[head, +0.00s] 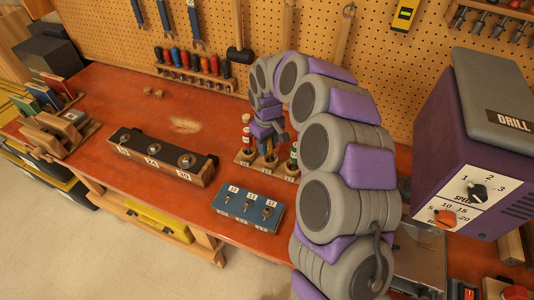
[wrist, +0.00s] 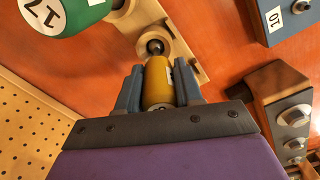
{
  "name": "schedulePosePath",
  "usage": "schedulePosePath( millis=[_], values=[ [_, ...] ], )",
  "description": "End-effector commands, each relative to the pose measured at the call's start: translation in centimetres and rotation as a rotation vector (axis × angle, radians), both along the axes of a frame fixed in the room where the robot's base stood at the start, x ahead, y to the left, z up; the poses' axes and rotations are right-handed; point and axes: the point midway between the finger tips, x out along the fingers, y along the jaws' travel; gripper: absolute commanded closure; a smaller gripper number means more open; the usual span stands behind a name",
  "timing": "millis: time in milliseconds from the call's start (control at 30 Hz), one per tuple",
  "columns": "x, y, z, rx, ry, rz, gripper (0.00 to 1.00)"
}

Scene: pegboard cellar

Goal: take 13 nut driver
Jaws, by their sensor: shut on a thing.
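A yellow-handled nut driver (wrist: 158,88) sits between the two blue-grey fingers of my gripper (wrist: 159,80), which is shut on its handle. Its size label is mostly hidden. In the head view my gripper (head: 268,142) reaches down over the middle of a small wooden rack (head: 243,157). The rack also shows in the wrist view (wrist: 177,45), with a dark round part at the driver's far end. I cannot tell whether the driver is fully seated or slightly raised. A red-handled driver (head: 246,134) stands to the left and a green one (head: 293,154) to the right; the green one (wrist: 60,12) reads 17.
A blue block (head: 248,208) with numbered fittings lies in front of the rack. A long black-topped block (head: 160,160) stands to the left. A purple drill housing (head: 470,150) rises at right. The pegboard (head: 280,25) stands behind; the bench's middle-left is clear.

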Motion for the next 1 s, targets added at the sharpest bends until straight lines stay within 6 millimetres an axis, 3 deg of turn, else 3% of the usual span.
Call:
schedulePosePath(
  millis=[367, 567, 800, 1000],
  values=[
    [-0.1, 0.0, 0.6, -0.001, 0.001, -0.001, 1.00],
    [-0.1, 0.0, 3.4, -0.001, 0.001, -0.002, 1.00],
    [0.0, 0.0, 8.2, 0.002, -0.004, -0.001, 1.00],
    [-0.1, 0.1, 10.0, 0.001, 0.000, -0.001, 1.00]
  ],
)
